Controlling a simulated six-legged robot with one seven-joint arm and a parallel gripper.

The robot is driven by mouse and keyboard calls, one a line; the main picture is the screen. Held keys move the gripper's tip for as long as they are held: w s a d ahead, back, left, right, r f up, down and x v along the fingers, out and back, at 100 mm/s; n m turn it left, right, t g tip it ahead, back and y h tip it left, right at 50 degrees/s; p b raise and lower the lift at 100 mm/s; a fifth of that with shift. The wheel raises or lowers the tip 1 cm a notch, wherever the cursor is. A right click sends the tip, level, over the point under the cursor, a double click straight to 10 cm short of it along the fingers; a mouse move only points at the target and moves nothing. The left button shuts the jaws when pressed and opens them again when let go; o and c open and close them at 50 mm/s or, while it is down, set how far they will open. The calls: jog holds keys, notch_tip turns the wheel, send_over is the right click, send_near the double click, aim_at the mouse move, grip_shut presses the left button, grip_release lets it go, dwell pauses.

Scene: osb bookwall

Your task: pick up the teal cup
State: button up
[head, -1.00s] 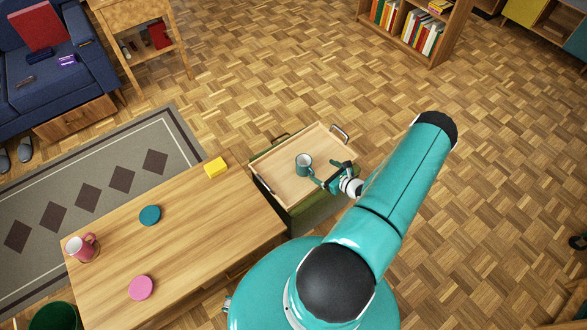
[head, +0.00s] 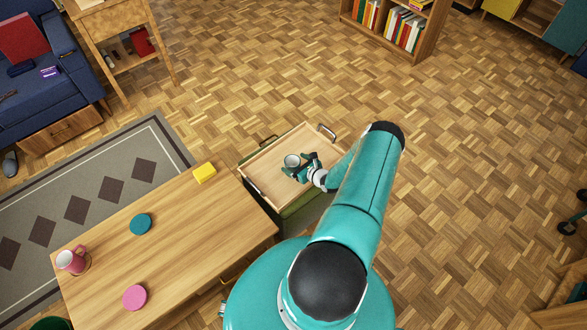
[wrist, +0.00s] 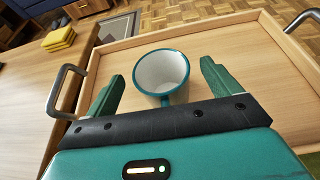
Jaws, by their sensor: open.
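The teal cup (head: 292,161) stands upright on a wooden tray (head: 262,170) with raised edges and metal handles. In the wrist view the cup (wrist: 162,75) shows a white inside and a teal rim, with its handle side toward my gripper. My gripper (head: 301,165) is at the cup's right side in the head view. In the wrist view my gripper (wrist: 160,90) is open, with one finger on each side of the cup and gaps showing between. The cup's lower part is partly hidden by the gripper body.
A wooden table (head: 185,225) beside the tray holds a pink mug (head: 70,261), a teal disc (head: 141,224), a pink disc (head: 134,297) and a yellow stack (head: 204,173). A blue sofa (head: 45,95) and a bookcase (head: 405,30) stand farther off. The floor to the right is mostly clear.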

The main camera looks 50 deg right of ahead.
jog(key=shift+x, duration=0.9)
jog(key=c, duration=1.2)
jog(key=shift+r, duration=0.15)
